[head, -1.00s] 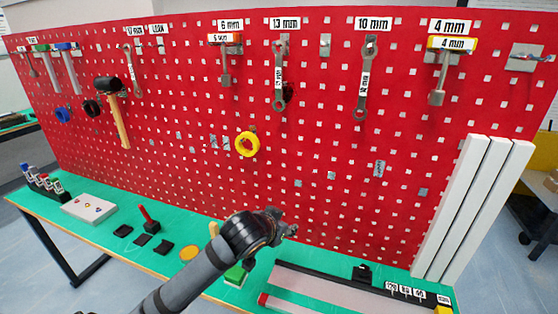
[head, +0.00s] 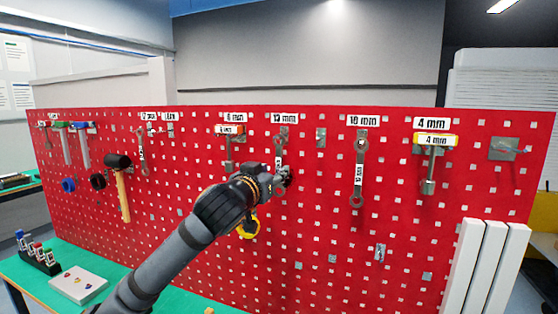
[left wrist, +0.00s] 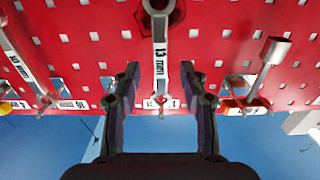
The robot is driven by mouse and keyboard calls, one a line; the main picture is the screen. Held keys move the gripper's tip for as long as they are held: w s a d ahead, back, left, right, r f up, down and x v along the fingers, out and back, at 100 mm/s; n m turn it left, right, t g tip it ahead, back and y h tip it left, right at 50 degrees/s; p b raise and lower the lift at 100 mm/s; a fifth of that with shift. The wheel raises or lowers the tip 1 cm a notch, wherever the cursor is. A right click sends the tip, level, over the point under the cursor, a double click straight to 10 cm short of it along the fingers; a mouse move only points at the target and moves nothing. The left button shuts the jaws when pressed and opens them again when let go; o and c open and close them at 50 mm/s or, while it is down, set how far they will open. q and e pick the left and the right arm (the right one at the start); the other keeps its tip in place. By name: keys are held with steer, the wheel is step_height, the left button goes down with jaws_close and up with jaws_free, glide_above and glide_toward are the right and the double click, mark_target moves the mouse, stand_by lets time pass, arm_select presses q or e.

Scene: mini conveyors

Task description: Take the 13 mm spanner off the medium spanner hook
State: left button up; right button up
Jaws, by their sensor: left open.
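The 13 mm spanner (head: 279,150) hangs upright on the red pegboard under a 13 mm label (head: 284,118). The hook (head: 284,131) is small at the spanner's top end. My right gripper is not in view.
White bars (head: 490,265) stand at the right.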

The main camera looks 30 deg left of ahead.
mark_target(278, 165)
arm_select(q)
steer(key=shift+w, duration=0.2)
steer(key=w+p, duration=0.1)
steer(key=w+r+p, duration=0.1)
steer(key=p, duration=0.1)
steer(key=shift+a, duration=0.3)
steer(key=x, duration=0.1)
steer(key=p+x, duration=0.1)
steer(key=shift+w+a+f, duration=0.1)
steer(key=shift+w+f, duration=0.1)
steer(key=shift+w, duration=0.05)
steer(key=shift+w+f, duration=0.2)
steer(key=shift+w, duration=0.1)
steer(key=shift+s, duration=0.15)
steer(key=c, duration=0.3)
jaws_close()
